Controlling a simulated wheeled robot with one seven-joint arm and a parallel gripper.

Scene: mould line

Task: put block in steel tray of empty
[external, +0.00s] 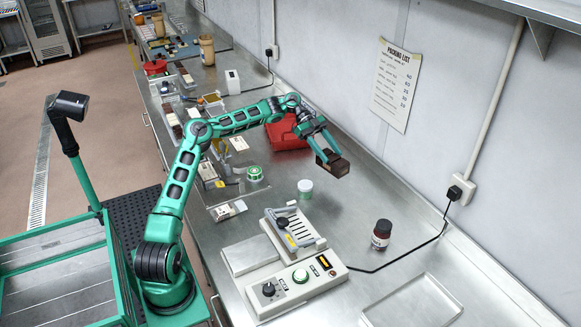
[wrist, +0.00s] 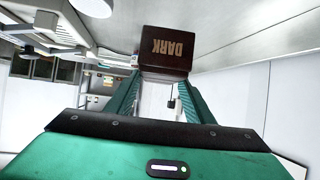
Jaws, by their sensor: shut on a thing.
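A dark brown block (external: 337,166) is held in my gripper (external: 322,153), up in the air over the right part of the steel bench. In the wrist view the block (wrist: 166,48) sits between the two green fingers (wrist: 165,78), with the word DARK readable on the face shown. The fingers are shut on its sides. A shallow steel tray (external: 459,306) lies at the bottom right of the external view, with nothing in it. My gripper is well above and behind the tray, apart from it.
A white control unit with knobs (external: 296,284) and a slotted rack stands left of the tray, its black cable crossing the bench. A red bin (external: 287,134) is behind my gripper. The wall runs along the right.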

